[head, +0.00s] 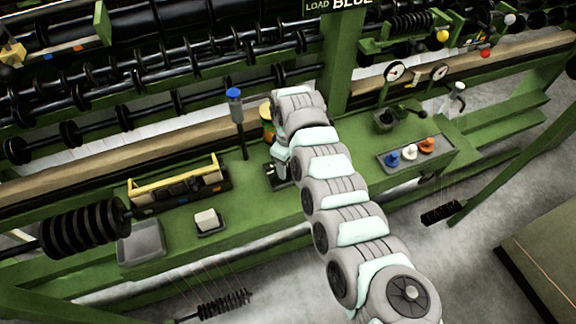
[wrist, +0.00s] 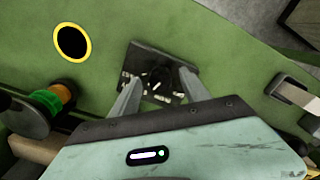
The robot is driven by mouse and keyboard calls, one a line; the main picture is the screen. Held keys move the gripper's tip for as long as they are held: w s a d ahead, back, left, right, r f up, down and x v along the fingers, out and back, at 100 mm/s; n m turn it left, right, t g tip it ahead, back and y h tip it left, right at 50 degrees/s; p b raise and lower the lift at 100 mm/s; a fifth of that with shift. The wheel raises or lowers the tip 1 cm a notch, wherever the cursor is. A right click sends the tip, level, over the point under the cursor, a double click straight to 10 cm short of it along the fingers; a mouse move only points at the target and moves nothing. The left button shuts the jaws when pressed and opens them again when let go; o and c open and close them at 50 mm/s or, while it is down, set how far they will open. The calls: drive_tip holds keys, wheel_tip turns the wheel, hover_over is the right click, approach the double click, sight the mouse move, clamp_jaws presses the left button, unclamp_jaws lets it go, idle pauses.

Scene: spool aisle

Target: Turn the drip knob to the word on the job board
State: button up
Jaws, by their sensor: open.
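The drip knob (wrist: 157,74) appears as a small dark shape on a dark square plate (wrist: 143,54) with short white marks around it, in the wrist view. Its words and pointer direction are too small to read. My gripper (wrist: 158,82) is open, with one finger on each side of the knob; I cannot tell whether they touch it. In the head view my gripper (head: 281,165) points down over the plate (head: 270,182), hiding much of it. The job board (head: 338,5) is cut off at the top; only "LOAD BLUE" shows.
A blue-capped post (head: 235,108) stands left of my arm, close to an orange and green part (head: 266,113). A tray (head: 438,154) with blue, white and orange pieces lies right. A yellow-edged box (head: 175,185) and a small block on a dark dish (head: 208,221) are left.

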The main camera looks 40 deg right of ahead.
drive_tip(key=shift+f, duration=0.25)
clamp_jaws()
idle(0.5)
